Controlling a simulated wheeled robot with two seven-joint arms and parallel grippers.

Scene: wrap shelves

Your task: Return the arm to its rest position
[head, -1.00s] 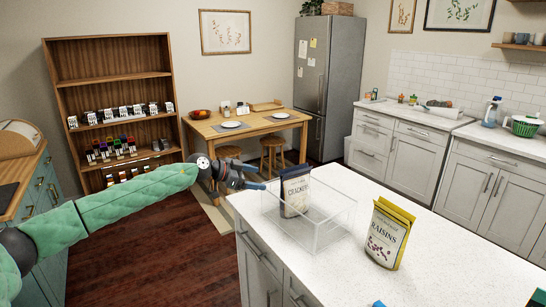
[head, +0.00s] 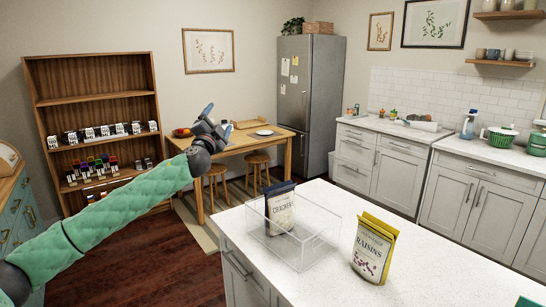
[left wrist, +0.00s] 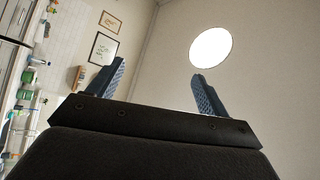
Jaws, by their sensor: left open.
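My left arm comes in from the left in a green quilted sleeve. My left gripper (head: 213,119) is raised in the air in front of the dining table, with its fingers pointing up. In the left wrist view its two blue fingers (left wrist: 156,85) are spread apart with nothing between them; wall and ceiling show beyond. A dark blue and cream crackers bag (head: 279,211) stands upright inside a clear open bin (head: 318,243) on the white counter. The gripper is apart from both, up and to their left. My right gripper is not in view.
A yellow raisins bag (head: 373,248) stands on the white island counter (head: 440,262), right of the bin. A wooden dining table (head: 233,143) with stools is behind the gripper. A wooden bookshelf (head: 95,65) with small packages stands at the left. Wood floor lies between.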

